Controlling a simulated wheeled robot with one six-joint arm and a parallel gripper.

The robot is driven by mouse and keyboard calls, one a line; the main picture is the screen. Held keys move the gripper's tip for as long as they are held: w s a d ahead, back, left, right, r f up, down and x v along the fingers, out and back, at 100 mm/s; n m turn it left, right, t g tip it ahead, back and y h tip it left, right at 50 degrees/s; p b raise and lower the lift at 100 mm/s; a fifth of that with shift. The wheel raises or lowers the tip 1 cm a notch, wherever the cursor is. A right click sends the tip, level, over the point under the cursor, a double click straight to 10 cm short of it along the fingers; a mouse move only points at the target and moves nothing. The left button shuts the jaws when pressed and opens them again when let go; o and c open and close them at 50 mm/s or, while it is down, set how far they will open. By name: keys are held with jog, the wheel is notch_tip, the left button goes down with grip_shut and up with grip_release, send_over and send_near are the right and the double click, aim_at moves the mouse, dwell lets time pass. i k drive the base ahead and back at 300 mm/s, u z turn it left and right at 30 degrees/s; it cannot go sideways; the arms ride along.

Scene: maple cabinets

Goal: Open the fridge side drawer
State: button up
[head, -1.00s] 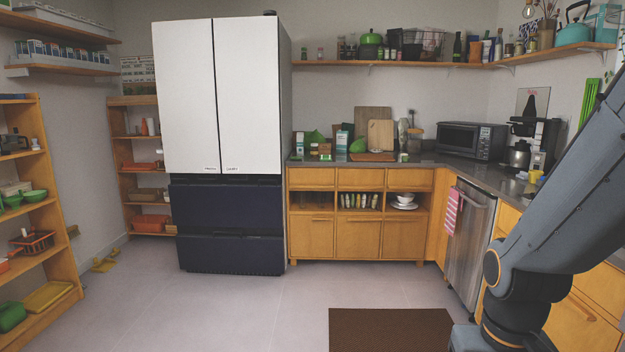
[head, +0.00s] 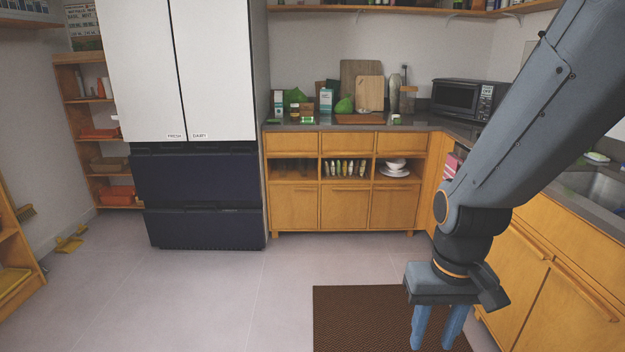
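The fridge (head: 180,70) stands at the left of the back wall, with white upper doors and two dark blue lower drawers (head: 195,178), all shut. Beside it, to its right, is a maple cabinet with a row of drawers under the counter. The drawer closest to the fridge (head: 291,142) is shut. My gripper (head: 433,343) hangs at the lower right with its blue fingers pointing down. The fingers are apart with nothing between them. The gripper is well in front of the fridge and cabinet, touching neither.
A brown mat (head: 345,310) lies on the floor below the gripper. Maple cabinets with a sink (head: 595,188) run along the right, close to my arm. A shelf unit (head: 95,125) stands left of the fridge. The grey floor before the fridge is clear.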

aim_at(277, 143)
jog(key=u, duration=0.2)
jog(key=i, duration=3.45)
jog(key=z, duration=0.05)
